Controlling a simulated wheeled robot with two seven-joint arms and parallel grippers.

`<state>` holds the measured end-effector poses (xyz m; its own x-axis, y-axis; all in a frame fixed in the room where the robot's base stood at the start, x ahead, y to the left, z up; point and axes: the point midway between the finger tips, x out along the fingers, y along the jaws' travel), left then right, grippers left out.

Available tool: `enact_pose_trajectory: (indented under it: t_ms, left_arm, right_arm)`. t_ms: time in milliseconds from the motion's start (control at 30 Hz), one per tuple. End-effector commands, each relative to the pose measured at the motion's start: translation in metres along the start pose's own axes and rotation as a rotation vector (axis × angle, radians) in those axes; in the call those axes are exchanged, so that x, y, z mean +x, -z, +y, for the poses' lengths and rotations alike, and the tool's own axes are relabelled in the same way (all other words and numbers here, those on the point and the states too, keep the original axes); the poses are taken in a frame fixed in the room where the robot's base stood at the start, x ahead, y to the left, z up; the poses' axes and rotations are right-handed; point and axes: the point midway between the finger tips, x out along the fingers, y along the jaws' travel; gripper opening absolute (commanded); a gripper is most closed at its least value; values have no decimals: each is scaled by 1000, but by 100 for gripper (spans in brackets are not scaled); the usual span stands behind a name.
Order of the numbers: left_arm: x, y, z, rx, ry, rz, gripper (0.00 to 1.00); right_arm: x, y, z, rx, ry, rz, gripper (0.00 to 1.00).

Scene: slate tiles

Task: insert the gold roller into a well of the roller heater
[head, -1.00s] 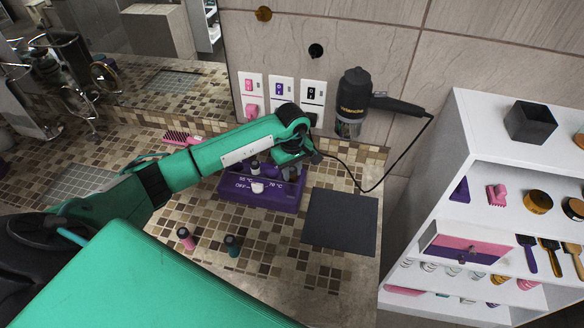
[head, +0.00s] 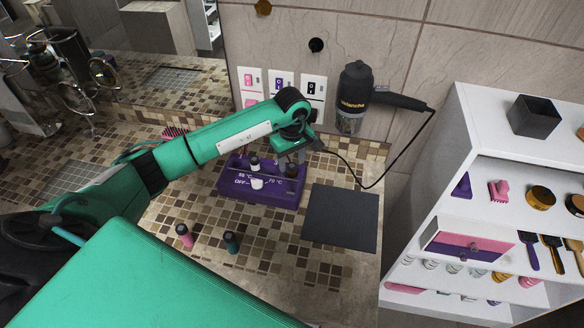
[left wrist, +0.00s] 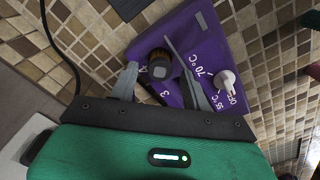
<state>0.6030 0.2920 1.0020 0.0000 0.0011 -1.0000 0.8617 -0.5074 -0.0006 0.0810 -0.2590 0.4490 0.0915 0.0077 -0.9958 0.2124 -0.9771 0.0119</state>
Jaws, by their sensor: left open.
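The purple roller heater (head: 228,186) stands on the tiled counter, with a white knob (head: 257,183) on its front. The gold roller (head: 291,170), with a dark top, is upright at the heater's right side and appears to sit in a well; how deep is hidden. It also shows in the left wrist view (left wrist: 159,58), between the fingers. My left gripper (head: 290,152) is open above it, with fingers apart on both sides (left wrist: 158,86). My right gripper is not in view.
A pink roller (head: 184,235) and a teal roller (head: 231,242) stand on the counter in front of the heater. A dark square mat (head: 340,218) lies to its right. A hair dryer (head: 354,97) hangs on the wall, its cord beside the mat. A white shelf (head: 462,125) stands right.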

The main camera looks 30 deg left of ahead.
Motion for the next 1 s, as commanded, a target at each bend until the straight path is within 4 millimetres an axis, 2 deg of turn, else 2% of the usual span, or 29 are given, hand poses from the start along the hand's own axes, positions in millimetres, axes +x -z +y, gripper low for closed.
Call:
enact_pose_trajectory:
  t_ms: [33,300,500,700,1000]
  left_arm:
    - [-7,1,1,2,-5,4,48]
    - [-61,1,1,0,-4,3,48]
    - [-84,0,1,1,-2,1,48]
    - [-91,0,0,0,0,0,48]
    - [-91,0,0,0,0,0,48]
  right_arm:
    - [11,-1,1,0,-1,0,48]
    - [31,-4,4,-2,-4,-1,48]
    - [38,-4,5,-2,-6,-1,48]
    - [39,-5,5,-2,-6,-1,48]
    - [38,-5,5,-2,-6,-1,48]
